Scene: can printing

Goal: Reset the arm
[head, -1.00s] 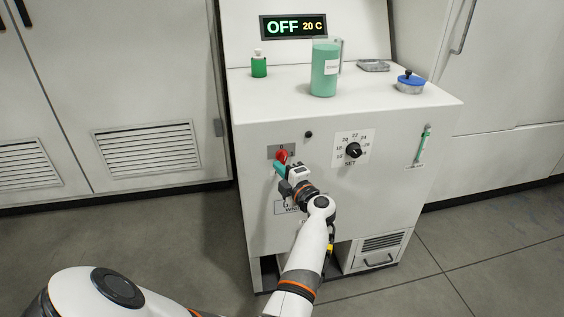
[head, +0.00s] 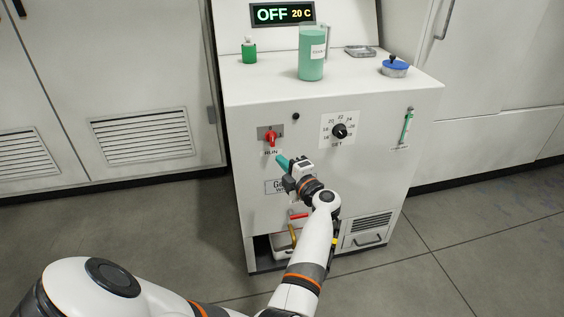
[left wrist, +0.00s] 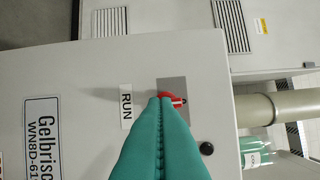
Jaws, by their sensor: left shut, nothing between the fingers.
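My left gripper (head: 281,160) is in front of the white machine's front panel, just below the red RUN switch (head: 271,138). Its teal fingers are shut with nothing between them. In the left wrist view the shut fingertips (left wrist: 166,102) overlap part of the red switch (left wrist: 178,100); in the head view they look apart from it. My left arm reaches in from the lower left. The display (head: 284,14) on the machine reads OFF and 20 C. My right gripper is not in view.
The machine's top holds a green bottle (head: 249,51), a teal cylinder (head: 312,55), a small metal tray (head: 360,51) and a blue-lidded dish (head: 394,67). A SET dial (head: 339,131) is right of the switch. A low opening holds a tray with red and yellow items. Grey floor is clear around.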

